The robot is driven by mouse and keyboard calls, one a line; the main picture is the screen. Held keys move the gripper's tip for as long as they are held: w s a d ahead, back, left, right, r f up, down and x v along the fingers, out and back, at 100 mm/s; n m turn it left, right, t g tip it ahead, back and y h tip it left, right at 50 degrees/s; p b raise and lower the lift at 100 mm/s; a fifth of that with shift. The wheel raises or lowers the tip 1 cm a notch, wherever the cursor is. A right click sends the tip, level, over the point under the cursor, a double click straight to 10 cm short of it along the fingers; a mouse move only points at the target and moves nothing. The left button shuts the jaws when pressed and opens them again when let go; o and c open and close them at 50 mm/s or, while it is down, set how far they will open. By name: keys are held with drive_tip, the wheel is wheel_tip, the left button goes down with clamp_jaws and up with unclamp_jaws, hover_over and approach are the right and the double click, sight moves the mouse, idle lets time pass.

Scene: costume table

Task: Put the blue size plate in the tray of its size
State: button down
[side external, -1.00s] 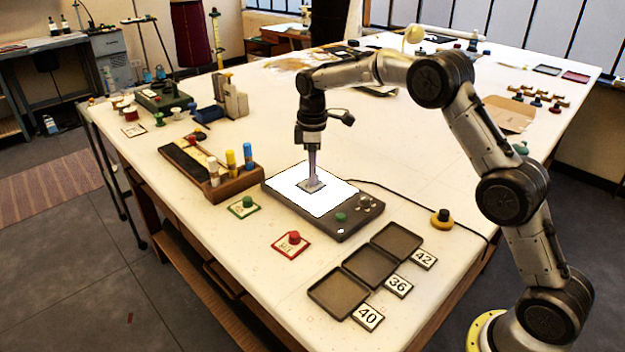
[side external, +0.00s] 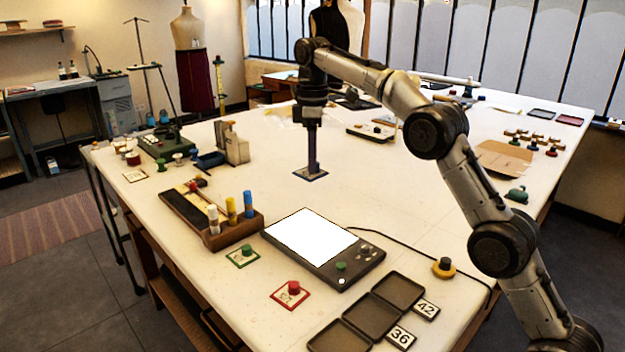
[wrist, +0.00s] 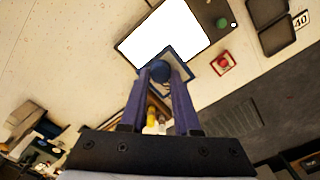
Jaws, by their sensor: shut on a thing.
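My gripper (side external: 312,166) is shut on the blue knob (wrist: 160,71) of a small square dark-edged plate (side external: 311,175). In the wrist view the plate (wrist: 181,54) hangs under the fingertips, its edge overlapping the white screen. The plate appears raised, beyond the light pad in the side view. Its number is not readable. Three dark, empty, shallow trays stand at the front right: one (side external: 399,291) beside label 42 (side external: 426,310), a middle one (side external: 371,315) beside label 36 (side external: 400,336), and a nearest one (side external: 340,337). Label 40 (wrist: 301,19) shows only in the wrist view.
The light pad (side external: 322,243) with a white screen lies between plate and trays. A red-knobbed plate (side external: 291,293) and a green-knobbed plate (side external: 243,256) lie left of it. A wooden box (side external: 200,215) holds bottles. A black-yellow button (side external: 444,267) stands right, with a cable nearby.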

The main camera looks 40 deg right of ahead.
drive_tip(key=shift+r, duration=0.8)
drive_tip(key=shift+w, duration=0.2)
